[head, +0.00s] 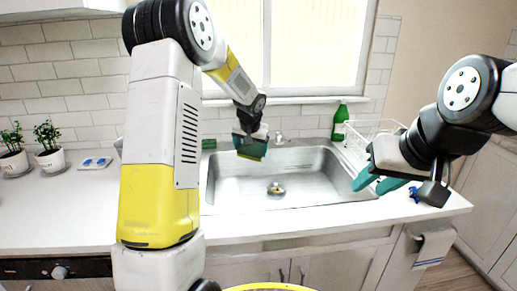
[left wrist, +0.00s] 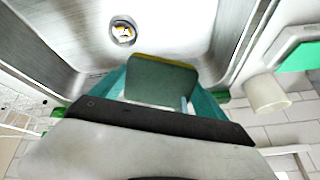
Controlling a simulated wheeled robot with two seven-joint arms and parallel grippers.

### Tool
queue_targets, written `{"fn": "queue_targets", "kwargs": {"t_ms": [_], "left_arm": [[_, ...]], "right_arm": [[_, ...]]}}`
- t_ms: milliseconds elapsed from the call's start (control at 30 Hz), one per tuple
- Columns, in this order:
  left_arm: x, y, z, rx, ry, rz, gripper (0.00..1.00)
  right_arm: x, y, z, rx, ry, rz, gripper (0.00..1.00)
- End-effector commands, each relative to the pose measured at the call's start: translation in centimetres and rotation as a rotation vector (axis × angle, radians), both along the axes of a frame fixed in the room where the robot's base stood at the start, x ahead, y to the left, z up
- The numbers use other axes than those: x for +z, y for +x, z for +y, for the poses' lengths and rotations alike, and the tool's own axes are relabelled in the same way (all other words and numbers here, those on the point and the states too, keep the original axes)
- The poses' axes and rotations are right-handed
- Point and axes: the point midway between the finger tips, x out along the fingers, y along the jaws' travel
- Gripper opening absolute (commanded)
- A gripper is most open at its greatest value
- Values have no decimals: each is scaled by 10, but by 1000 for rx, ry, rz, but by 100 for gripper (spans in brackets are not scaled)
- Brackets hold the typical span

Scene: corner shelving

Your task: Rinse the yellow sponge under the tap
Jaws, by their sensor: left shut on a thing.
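My left gripper (head: 250,146) is over the back left part of the steel sink (head: 225,200). It is shut on the sponge (head: 254,154), which shows a dark green face and a yellow edge. In the left wrist view the sponge (left wrist: 160,82) sits between the teal fingers, with the sink basin beyond it. A small metal tap part (head: 278,138) stands at the sink's back edge; I cannot make out its spout or any running water. My right gripper (head: 377,183) is at the sink's right end, with its teal fingers apart and nothing between them.
A green bottle (head: 340,122) and a white dish rack (head: 372,131) stand behind and right of the sink. A blue item (head: 414,194) lies near the right counter edge. Potted plants (head: 48,157) and a small tray (head: 95,163) are at the left. The left counter is mostly clear.

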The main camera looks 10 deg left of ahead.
Motion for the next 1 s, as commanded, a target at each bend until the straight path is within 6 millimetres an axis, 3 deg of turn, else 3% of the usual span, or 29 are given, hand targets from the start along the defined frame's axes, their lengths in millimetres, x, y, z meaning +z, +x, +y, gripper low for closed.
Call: {"fn": "queue_targets", "kwargs": {"t_ms": [1000], "left_arm": [[0, -75, -15, -2, 0, -1, 41]], "right_arm": [[0, 0, 0, 0, 0, 0, 35]]}}
